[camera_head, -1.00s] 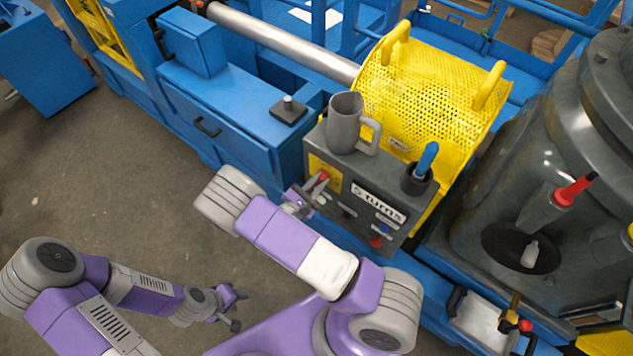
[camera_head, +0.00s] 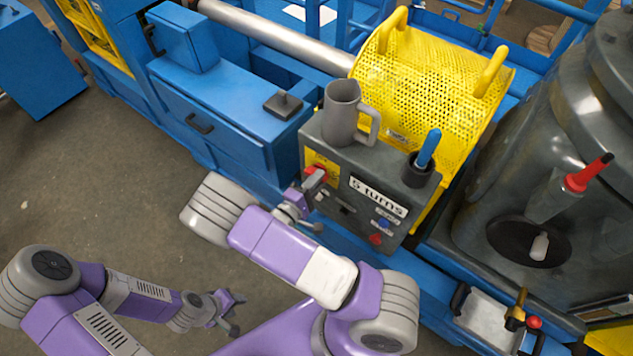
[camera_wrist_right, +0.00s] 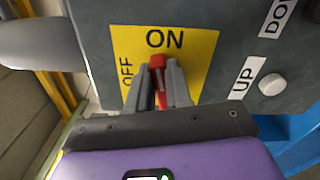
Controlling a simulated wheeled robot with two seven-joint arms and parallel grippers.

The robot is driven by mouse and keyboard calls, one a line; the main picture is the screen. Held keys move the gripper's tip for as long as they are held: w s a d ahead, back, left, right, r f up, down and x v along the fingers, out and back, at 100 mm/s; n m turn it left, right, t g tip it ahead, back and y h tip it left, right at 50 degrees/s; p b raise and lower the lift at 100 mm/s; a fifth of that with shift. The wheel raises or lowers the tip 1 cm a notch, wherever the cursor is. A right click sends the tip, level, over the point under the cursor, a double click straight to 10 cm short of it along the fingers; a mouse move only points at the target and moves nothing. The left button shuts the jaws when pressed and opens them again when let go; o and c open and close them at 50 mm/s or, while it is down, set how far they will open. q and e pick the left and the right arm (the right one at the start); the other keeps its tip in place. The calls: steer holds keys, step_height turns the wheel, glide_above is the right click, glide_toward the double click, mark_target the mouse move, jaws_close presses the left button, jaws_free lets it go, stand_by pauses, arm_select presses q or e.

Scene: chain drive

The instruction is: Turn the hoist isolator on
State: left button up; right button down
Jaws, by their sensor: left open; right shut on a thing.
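The hoist isolator is a red handle (camera_head: 318,171) on a yellow plate (camera_head: 328,180) on the front of the grey control box (camera_head: 380,172). My right gripper (camera_head: 310,186) is shut on this handle. In the right wrist view the red handle (camera_wrist_right: 158,64) sits between the two grey fingers, mostly hidden by them. Its visible end lies just below the word ON on the yellow plate (camera_wrist_right: 200,45); OFF is to its left. My left gripper (camera_head: 234,308) is open and empty, low over the floor, away from the box.
A grey mug (camera_head: 342,115) and a blue-handled tool in a black cup (camera_head: 428,150) stand on the box. Blue and red buttons sit low on its front. UP and DOWN labels and a white button (camera_wrist_right: 272,84) show in the right wrist view. A yellow mesh guard (camera_head: 430,85) is behind.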

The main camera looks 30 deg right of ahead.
steer(key=shift+d+f+m+b, duration=0.1)
steer(key=shift+m+b, duration=0.55)
steer(key=shift+m, duration=0.65)
steer(key=c, duration=1)
jaws_free()
steer(key=shift+c, duration=0.2)
steer(key=shift+f, duration=0.1)
steer(key=p+v, duration=0.1)
steer(key=v, duration=0.6)
steer(key=shift+a, duration=0.3)
steer(key=shift+s, duration=0.1)
